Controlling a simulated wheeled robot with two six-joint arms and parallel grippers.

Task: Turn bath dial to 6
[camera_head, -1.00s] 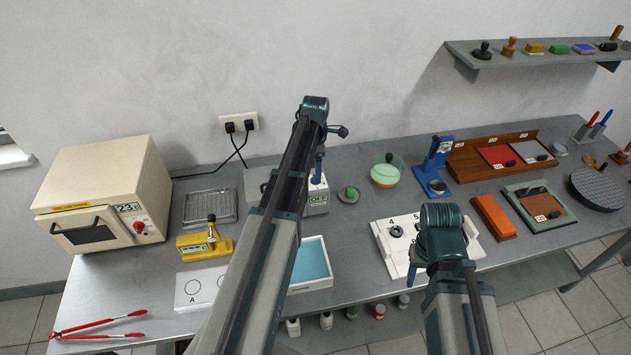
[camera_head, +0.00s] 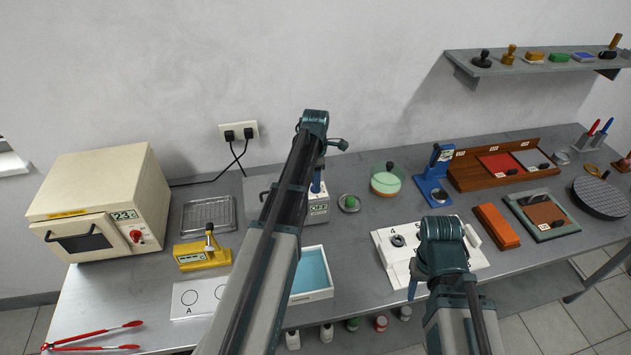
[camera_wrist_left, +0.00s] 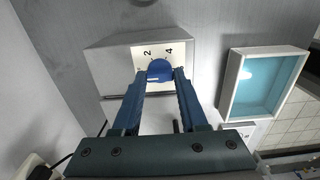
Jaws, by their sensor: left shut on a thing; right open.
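The bath (camera_head: 318,216) is a grey box behind the blue-filled tray, and its display reads OFF. My left arm hides much of it in the head view. In the left wrist view its round blue dial (camera_wrist_left: 160,66) sits on a pale plate, with the numbers 2 and 4 visible beside it. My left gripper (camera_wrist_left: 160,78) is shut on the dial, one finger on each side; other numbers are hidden. In the head view my left gripper (camera_head: 317,184) is at the top of the bath. My right gripper (camera_head: 412,288) is open, away from the bath, near the white numbered board (camera_head: 385,240).
The white tray (camera_head: 322,293) with blue filling stands in front of the bath. A cream oven (camera_head: 100,200) stands at far left.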

